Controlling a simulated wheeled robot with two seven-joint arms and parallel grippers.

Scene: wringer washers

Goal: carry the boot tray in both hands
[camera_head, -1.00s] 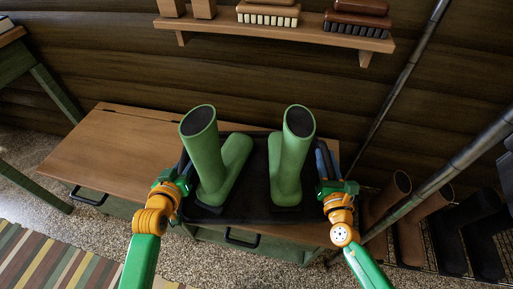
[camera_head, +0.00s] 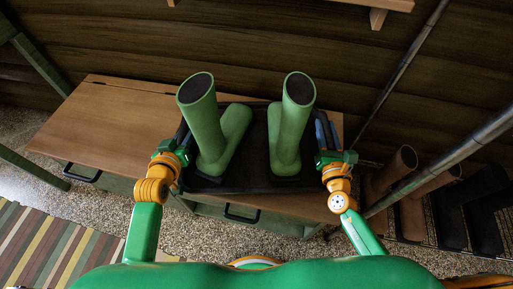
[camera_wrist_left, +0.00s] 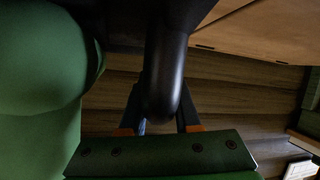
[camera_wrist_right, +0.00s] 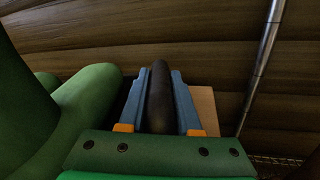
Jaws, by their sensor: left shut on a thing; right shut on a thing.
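The dark boot tray (camera_head: 238,186) carries a pair of green boots, the left boot (camera_head: 207,130) and the right boot (camera_head: 290,130), both upright with open tops. My left gripper (camera_head: 183,138) is shut on the tray's left side; in the left wrist view a dark rounded rim (camera_wrist_left: 163,80) lies between its fingers. My right gripper (camera_head: 324,135) is shut on the tray's right side; in the right wrist view the dark rim (camera_wrist_right: 158,95) sits between its blue fingers. The tray is over the wooden bench; whether it touches the bench top is hidden.
The bench (camera_head: 100,130) has bare wood at left and drawers with dark handles. A metal pole (camera_head: 440,170) slants at right, near brown boots (camera_head: 393,172) and dark boots (camera_head: 480,215) on a rack. A wall shelf (camera_head: 378,14) is above. A striped rug (camera_head: 40,245) lies at lower left.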

